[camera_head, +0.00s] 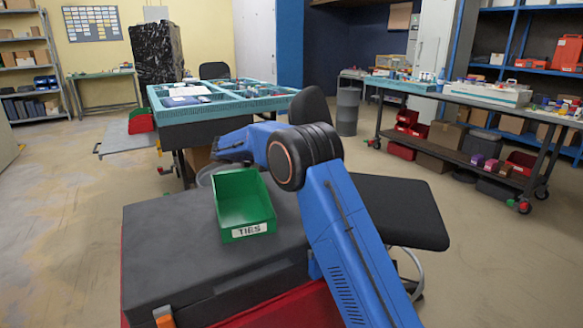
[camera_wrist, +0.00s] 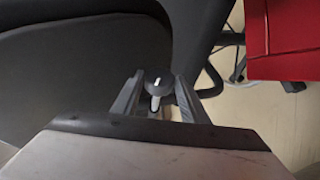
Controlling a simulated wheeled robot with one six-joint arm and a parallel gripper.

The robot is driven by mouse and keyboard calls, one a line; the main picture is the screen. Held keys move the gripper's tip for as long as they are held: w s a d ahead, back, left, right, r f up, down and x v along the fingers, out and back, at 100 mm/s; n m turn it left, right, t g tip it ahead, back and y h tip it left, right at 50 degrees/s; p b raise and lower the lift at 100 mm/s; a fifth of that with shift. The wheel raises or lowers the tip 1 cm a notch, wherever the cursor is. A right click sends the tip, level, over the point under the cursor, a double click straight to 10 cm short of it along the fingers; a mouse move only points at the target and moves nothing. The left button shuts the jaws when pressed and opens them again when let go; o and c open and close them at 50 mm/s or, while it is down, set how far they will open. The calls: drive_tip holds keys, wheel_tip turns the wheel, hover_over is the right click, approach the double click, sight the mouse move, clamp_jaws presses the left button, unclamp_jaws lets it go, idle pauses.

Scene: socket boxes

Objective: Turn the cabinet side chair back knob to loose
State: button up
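A small dark knob (camera_wrist: 154,79) with a pale mark on top and a light stem below it shows in the wrist view. It lies between the two fingers of my gripper (camera_wrist: 158,92). The fingers are apart, with a narrow gap showing on each side of the knob. A large dark panel (camera_wrist: 70,75), seemingly part of the chair, fills the left of that view. In the head view the black chair has a backrest (camera_head: 313,103) and a seat (camera_head: 400,211) behind my blue arm. My gripper's fingers cannot be made out there.
A green bin labelled TIES (camera_head: 241,222) stands on a black case (camera_head: 165,245) beside my arm. A teal-edged workbench (camera_head: 215,112) is behind it. A red object (camera_wrist: 290,40) is at the wrist view's upper right. Bare floor (camera_head: 500,265) lies to the right.

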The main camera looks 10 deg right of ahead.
drive_tip(key=shift+o, duration=1.1)
